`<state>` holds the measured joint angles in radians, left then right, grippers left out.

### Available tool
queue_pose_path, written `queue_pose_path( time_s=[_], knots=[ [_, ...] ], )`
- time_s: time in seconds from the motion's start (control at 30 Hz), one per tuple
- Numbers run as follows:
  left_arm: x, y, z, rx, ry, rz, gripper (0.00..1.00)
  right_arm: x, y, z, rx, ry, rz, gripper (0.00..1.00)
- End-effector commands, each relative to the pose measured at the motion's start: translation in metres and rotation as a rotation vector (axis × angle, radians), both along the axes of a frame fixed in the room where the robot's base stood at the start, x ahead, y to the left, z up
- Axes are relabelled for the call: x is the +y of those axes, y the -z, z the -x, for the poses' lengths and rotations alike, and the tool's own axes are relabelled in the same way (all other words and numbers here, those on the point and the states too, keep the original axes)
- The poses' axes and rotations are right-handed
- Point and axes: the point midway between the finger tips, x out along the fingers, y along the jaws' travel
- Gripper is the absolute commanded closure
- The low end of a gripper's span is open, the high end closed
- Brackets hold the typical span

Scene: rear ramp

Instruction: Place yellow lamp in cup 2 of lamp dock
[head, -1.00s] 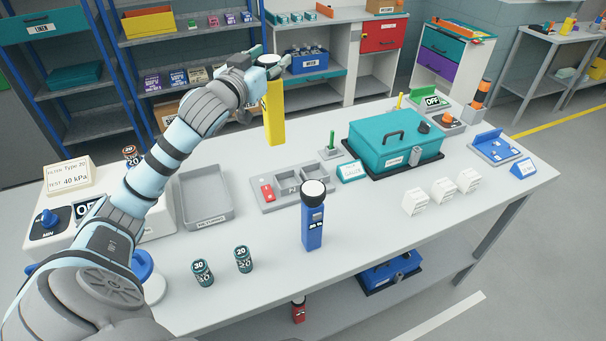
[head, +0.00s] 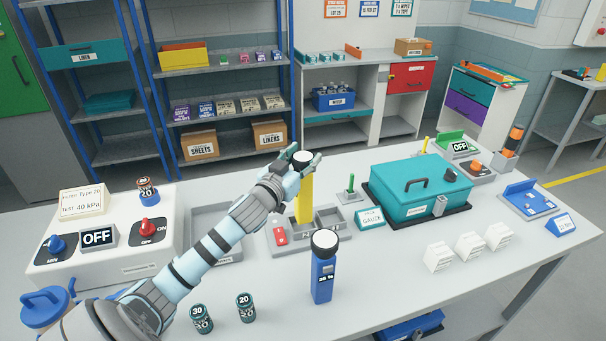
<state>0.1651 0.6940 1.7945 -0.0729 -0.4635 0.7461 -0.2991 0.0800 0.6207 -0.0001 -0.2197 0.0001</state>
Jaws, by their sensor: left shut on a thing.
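The yellow lamp (head: 305,203) is upright in my left gripper (head: 303,158), which is shut on it near its dark and white top. The lamp's lower end meets the grey lamp dock (head: 303,246) in the picture, at the open cups. I cannot tell whether it is inside a cup or just above one, nor which cup number this is. The dock has a red part (head: 281,235) at its left end. My left arm comes in from the lower left and hides part of the grey tray behind it. My right gripper is not in view.
A blue lamp (head: 323,268) stands upright in front of the dock. Two small canisters (head: 246,307) stand near the front left. A green peg stand (head: 350,191) and a teal case (head: 420,187) are right of the dock. White blocks (head: 470,246) stand at the right front.

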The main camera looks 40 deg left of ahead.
Motion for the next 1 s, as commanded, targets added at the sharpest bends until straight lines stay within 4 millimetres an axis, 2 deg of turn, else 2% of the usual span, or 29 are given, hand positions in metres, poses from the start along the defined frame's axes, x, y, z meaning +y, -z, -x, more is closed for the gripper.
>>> queue_pose_path(
  time_s=[0.2,0.5,0.53,0.63,0.67,1.0],
  knots=[
    [0.000,0.037,0.001,0.001,0.000,0.002,1.00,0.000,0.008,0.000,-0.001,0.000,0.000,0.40],
    [0.000,0.040,0.001,-0.001,0.001,0.000,1.00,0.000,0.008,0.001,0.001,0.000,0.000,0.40],
    [0.000,0.041,0.001,0.001,0.000,0.000,0.53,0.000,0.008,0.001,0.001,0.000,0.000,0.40],
    [0.000,0.040,0.001,0.001,0.000,0.000,0.37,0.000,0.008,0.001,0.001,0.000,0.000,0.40],
    [0.000,0.040,0.001,0.001,0.000,0.000,0.34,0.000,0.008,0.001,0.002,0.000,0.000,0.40],
    [0.000,0.039,0.003,0.002,0.000,-0.001,0.34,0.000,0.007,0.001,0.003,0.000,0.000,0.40]
  ],
)
